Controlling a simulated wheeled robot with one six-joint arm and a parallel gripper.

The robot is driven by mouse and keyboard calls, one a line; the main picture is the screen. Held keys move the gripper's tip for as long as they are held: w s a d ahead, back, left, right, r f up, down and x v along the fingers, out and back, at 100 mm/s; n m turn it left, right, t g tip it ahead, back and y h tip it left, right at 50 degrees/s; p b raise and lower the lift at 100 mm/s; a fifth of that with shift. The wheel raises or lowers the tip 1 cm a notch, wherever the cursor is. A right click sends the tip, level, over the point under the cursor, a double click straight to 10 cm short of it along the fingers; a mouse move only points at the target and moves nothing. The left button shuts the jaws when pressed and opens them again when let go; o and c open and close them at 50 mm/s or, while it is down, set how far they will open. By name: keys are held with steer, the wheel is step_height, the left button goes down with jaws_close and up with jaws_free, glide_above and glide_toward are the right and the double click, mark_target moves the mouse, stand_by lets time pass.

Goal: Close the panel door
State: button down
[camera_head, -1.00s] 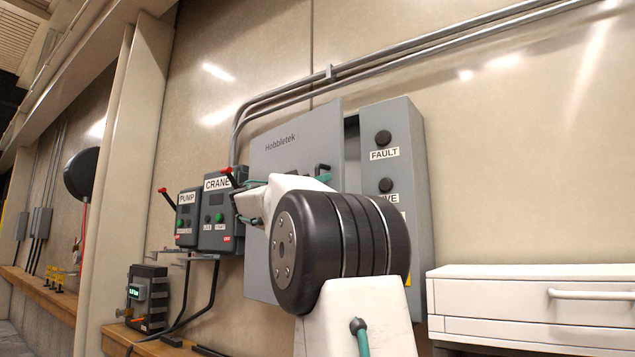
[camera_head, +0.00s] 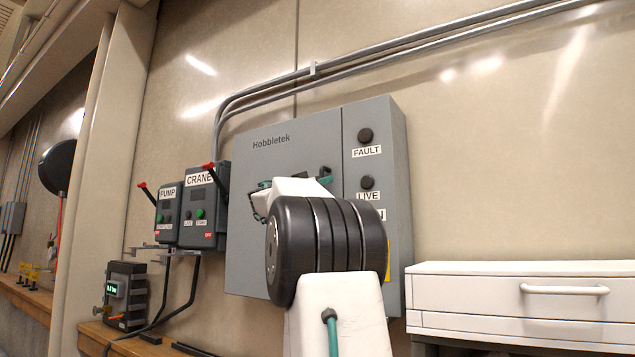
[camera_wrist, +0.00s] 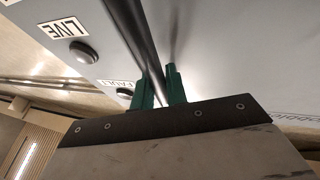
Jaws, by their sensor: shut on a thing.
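The grey panel door (camera_head: 243,250), marked Hobbletek, lies about flush with the fixed right section of its cabinet (camera_head: 355,120) in the head view; only a thin seam shows between them. I cannot tell if it is latched. In the wrist view my gripper (camera_wrist: 161,88) has its two green fingers shut on a black bar, the door handle (camera_wrist: 139,38), in front of the grey door face (camera_wrist: 235,60). In the head view my arm hides the lower right of the door and most of the handle.
The fixed section carries a FAULT knob (camera_head: 365,135) and a LIVE knob (camera_head: 367,182). PUMP (camera_head: 168,215) and CRANE (camera_head: 203,205) boxes with red levers hang left of the door. A white drawer unit (camera_head: 470,290) stands at the right. Conduits (camera_head: 400,65) run above.

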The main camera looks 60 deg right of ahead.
steer(key=c, duration=1.4)
jaws_free()
steer(key=shift+d, duration=0.25)
steer(key=shift+a+f, duration=0.1)
steer(key=v, duration=0.7)
steer(key=shift+a, duration=0.35)
steer(key=shift+w+f, duration=0.1)
steer(key=shift+w, duration=0.05)
